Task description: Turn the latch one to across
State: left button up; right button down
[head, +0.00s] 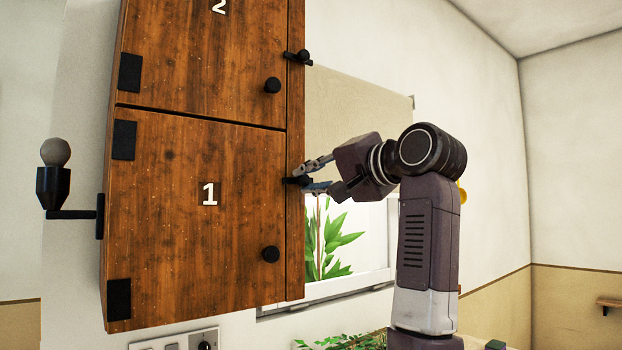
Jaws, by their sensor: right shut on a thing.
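The wooden cabinet has a lower door marked 1 (190,225) and an upper door marked 2 (200,60), both closed. The black latch one (291,181) sits at the right edge of door 1, partly hidden by my fingers. My right gripper (308,176) comes from the right and is shut on latch one, with one finger above it and one below. The latch's exact angle is hard to tell. A similar black latch (298,57) lies across the edge beside door 2. My left gripper is out of view.
Black round knobs stick out from door 1 (270,254) and door 2 (272,85). A wall lamp (54,180) is left of the cabinet. A window with a blind (350,110) and a plant (335,245) are behind my right arm. A switch panel (175,342) is below.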

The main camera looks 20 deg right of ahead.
jog(key=shift+a+f+m, duration=0.1)
jog(key=shift+m, duration=0.2)
dwell(0.4)
jog(key=c, duration=2)
grip_release()
jog(key=shift+o, duration=1.2)
jog(key=shift+w+a, duration=0.1)
jog(key=shift+w, duration=0.1)
jog(key=shift+s, duration=0.1)
jog(key=shift+s+d, duration=0.2)
jog(key=v, duration=1.1)
jog(key=shift+s, duration=0.2)
